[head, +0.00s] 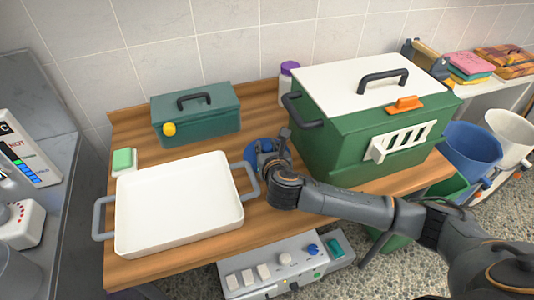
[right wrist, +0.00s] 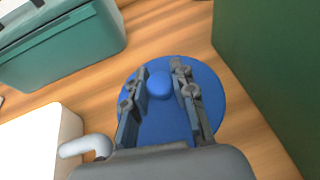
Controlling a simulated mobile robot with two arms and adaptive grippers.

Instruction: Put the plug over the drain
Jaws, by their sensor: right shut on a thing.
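The plug (head: 252,153) is a blue disc with a round blue knob. It lies on the wooden table between the white tray and the green kennel, partly hidden by my right gripper (head: 272,150) in the head view. In the right wrist view the plug (right wrist: 208,90) lies under the gripper (right wrist: 160,75), whose two fingers stand on either side of the knob and are shut on it. The white tray (head: 180,205) has grey handles and looks empty. I see no drain hole in it or elsewhere. My left gripper is not in view.
The green kennel (head: 335,150) with a white lid stands close right of my gripper. A teal toolbox (head: 215,125) is behind. A green sponge (head: 124,160) lies at the left. A control box (head: 270,275) is at the table's front edge. Blue and white buckets (head: 468,145) stand right.

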